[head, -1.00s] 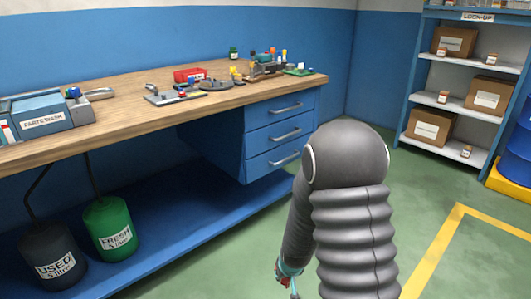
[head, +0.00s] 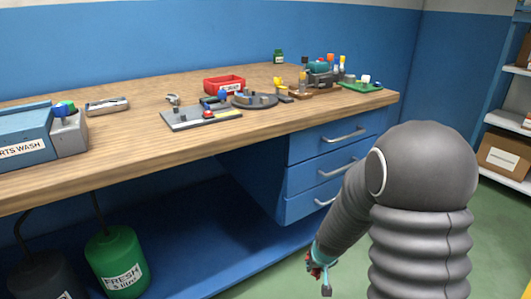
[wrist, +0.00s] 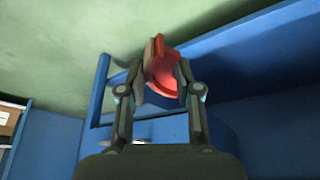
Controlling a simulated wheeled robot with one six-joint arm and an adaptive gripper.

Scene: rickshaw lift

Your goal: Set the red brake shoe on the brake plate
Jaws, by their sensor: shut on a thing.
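My gripper (wrist: 160,74) is shut on the curved red brake shoe (wrist: 163,70), which sits between the two fingers in the wrist view. In the head view the gripper (head: 317,262) hangs low in front of the bench, below the tabletop, and only a little red shows there. A round grey plate (head: 240,103) lies on the bench top right of the middle, with small parts on it; it looks like the brake plate. The gripper is well apart from it. My arm covers part of the drawers.
The wooden bench (head: 120,155) carries a grey tray (head: 180,122) with small parts, a red bin (head: 213,84), a parts-wash box (head: 20,125) and a green board (head: 352,87). Blue drawers (head: 300,208) hang under it. Floor is clear in front of the drawers.

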